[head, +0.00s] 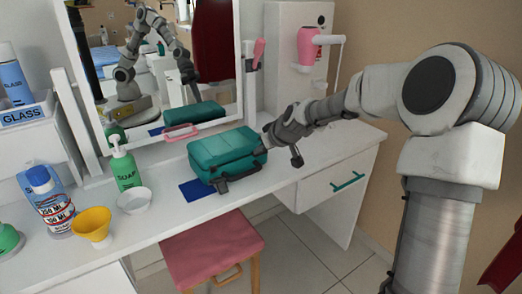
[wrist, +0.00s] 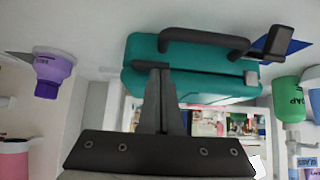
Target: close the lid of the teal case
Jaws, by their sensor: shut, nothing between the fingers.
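The teal case (head: 222,148) lies on the white dressing table in front of the mirror. Its lid looks down over the base; I cannot tell whether a small gap is left. A black handle (head: 238,177) and a dark latch piece (head: 221,185) are on its front side. My gripper (head: 266,137) is shut and empty at the case's right end, close to it; the head view does not show whether they touch. In the wrist view the case (wrist: 140,82) appears upside down behind my shut fingers (wrist: 160,75), with its black handle (wrist: 204,39) above them.
A green soap bottle (head: 125,168), white bowl (head: 134,200) and yellow cup (head: 92,225) stand left of the case. A blue mat (head: 193,191) lies partly beside it. The mirror (head: 165,60) stands behind. A red stool (head: 212,250) is below the table.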

